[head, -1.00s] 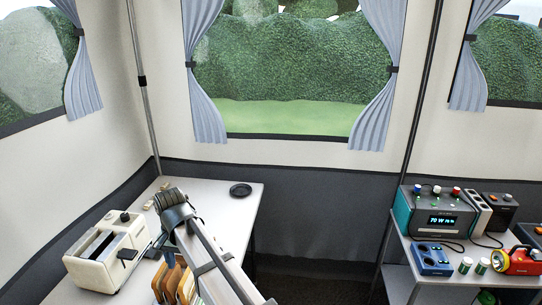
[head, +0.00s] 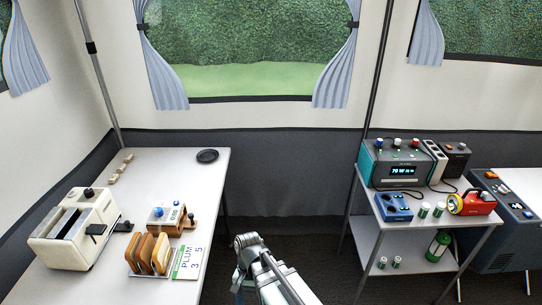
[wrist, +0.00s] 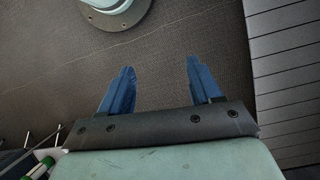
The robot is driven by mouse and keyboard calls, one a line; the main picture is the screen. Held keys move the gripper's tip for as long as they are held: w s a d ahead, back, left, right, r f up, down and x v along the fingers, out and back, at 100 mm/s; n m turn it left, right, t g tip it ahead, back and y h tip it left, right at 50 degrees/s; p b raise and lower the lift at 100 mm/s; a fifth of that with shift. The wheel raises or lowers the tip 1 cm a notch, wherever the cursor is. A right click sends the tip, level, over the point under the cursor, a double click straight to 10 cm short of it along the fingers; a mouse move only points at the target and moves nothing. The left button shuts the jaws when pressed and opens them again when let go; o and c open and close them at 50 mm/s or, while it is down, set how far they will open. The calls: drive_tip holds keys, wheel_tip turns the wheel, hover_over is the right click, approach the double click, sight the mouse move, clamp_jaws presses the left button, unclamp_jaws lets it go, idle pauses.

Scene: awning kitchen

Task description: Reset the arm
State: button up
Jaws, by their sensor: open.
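My gripper (wrist: 161,82) shows in the wrist view with its two blue fingers spread wide apart. Nothing is between them, and the dark floor lies beyond the fingertips. In the head view my arm (head: 272,275) is folded low at the bottom middle, in the gap between the two tables. I cannot make out the gripper's fingers in the head view.
The left white table (head: 180,170) holds a toaster (head: 75,230), bread slices in a rack (head: 148,254), a timer (head: 168,217), a card (head: 189,262) and a black disc (head: 207,155). The right stand holds a power unit (head: 402,168), blue charger (head: 393,207) and red torch (head: 471,202).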

drive_tip(key=s+d+f+n+g, duration=0.1)
drive_tip(key=s+d+f, duration=0.8)
drive_tip(key=d+f, duration=0.2)
drive_tip(key=s+d+f+g, duration=0.1)
drive_tip(key=s+d+f, duration=0.9)
drive_tip(key=d+f, duration=0.2)
drive_tip(key=shift+s+f+n, duration=0.3)
drive_tip(key=shift+f+n, duration=0.1)
drive_tip(key=shift+f, duration=0.45)
drive_tip(key=shift+d, duration=0.1)
